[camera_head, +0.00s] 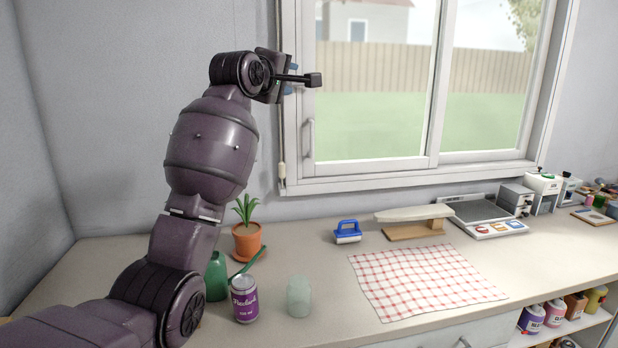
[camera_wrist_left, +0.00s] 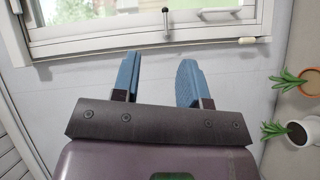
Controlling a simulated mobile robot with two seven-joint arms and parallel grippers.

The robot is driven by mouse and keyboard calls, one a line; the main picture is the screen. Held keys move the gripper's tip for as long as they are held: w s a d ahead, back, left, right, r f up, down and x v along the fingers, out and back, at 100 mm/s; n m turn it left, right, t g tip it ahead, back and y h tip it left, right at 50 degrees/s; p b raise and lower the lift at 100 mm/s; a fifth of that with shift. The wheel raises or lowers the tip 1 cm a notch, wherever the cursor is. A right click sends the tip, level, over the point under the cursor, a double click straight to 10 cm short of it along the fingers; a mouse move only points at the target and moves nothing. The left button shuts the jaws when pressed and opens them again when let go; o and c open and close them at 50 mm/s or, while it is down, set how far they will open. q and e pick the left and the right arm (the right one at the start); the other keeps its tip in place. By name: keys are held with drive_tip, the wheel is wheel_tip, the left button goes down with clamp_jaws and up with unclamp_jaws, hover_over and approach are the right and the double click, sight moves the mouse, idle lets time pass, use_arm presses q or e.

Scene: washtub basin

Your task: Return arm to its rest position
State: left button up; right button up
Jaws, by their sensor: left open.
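My left arm is raised in the head view, coming in from the lower left and reaching up in front of the wall and window. My left gripper (camera_head: 290,80) is high above the counter, near the window's left frame, and looks partly hidden by its own wrist. In the left wrist view, its two blue fingers (camera_wrist_left: 159,78) are spread apart with nothing between them. The window frame and wall lie beyond the fingertips. My right gripper is not in view.
The counter holds a potted plant (camera_head: 247,240), a green watering can (camera_head: 217,277), a purple can (camera_head: 244,299), a glass (camera_head: 299,297), a blue-handled brush (camera_head: 347,232), a small ironing board (camera_head: 413,214) and a checked cloth (camera_head: 425,279). The window (camera_head: 375,90) is close to the gripper.

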use_arm(q)
wheel_tip(320, 180, up, 5)
drive_tip(key=s+m+t, duration=0.3)
drive_tip(key=m, duration=0.1)
drive_tip(key=s+a+f+m+y, duration=0.1)
drive_tip(key=s+a+f+m, duration=0.3)
drive_tip(key=f, duration=0.9)
drive_tip(key=s+a+f+m+y, duration=0.25)
drive_tip(key=a+f, duration=0.35)
drive_tip(key=f, duration=0.7)
drive_tip(key=s+a+f+m+y, duration=0.1)
drive_tip(key=s+a+f+m, duration=0.3)
drive_tip(key=f, duration=0.9)
drive_tip(key=s+a+f+n+g+y, duration=0.1)
drive_tip(key=s+a+f+g, duration=0.2)
drive_tip(key=s+f, duration=1.2)
drive_tip(key=s+a+f+n+g+y, duration=0.1)
drive_tip(key=s+a+f+g, duration=0.3)
drive_tip(key=s+f, duration=1.2)
drive_tip(key=shift+s+a+n+y, duration=0.35)
drive_tip(key=shift+s+a+n, duration=0.2)
drive_tip(key=shift+s+a, duration=0.3)
drive_tip(key=shift+w+d+f, duration=0.1)
